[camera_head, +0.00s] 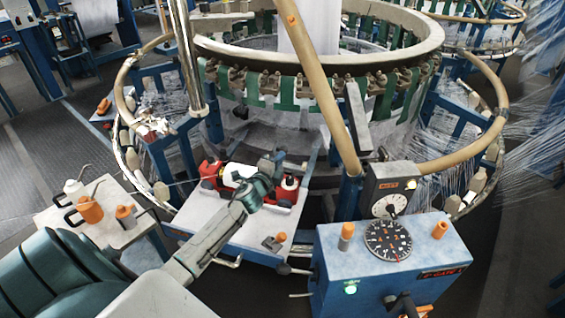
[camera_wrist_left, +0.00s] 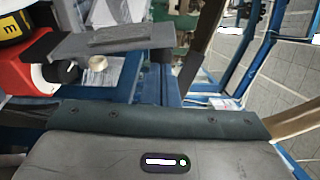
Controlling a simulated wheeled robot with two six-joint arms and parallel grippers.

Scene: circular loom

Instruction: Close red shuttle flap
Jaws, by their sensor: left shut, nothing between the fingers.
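The red shuttle (camera_head: 212,171) lies on the pale work table in front of the loom, with a white spool (camera_head: 238,171) in its middle and a red end at the right. My left gripper (camera_head: 274,161) is shut and empty, over the right part of the shuttle, and hides some of it. In the left wrist view the red shuttle (camera_wrist_left: 22,74) shows at the left edge. A flat grey plate (camera_wrist_left: 120,42) extends right from it; I cannot tell for sure whether it is the flap. Whether the gripper touches the shuttle is unclear. My right gripper is not in view.
The pale table (camera_head: 233,230) has bare room in front of the shuttle. A blue control box (camera_head: 390,262) with a dial stands right. A side table (camera_head: 104,228) with orange-marked bottles is left. The loom ring (camera_head: 325,66) and a slanted tan pole (camera_head: 318,85) rise behind.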

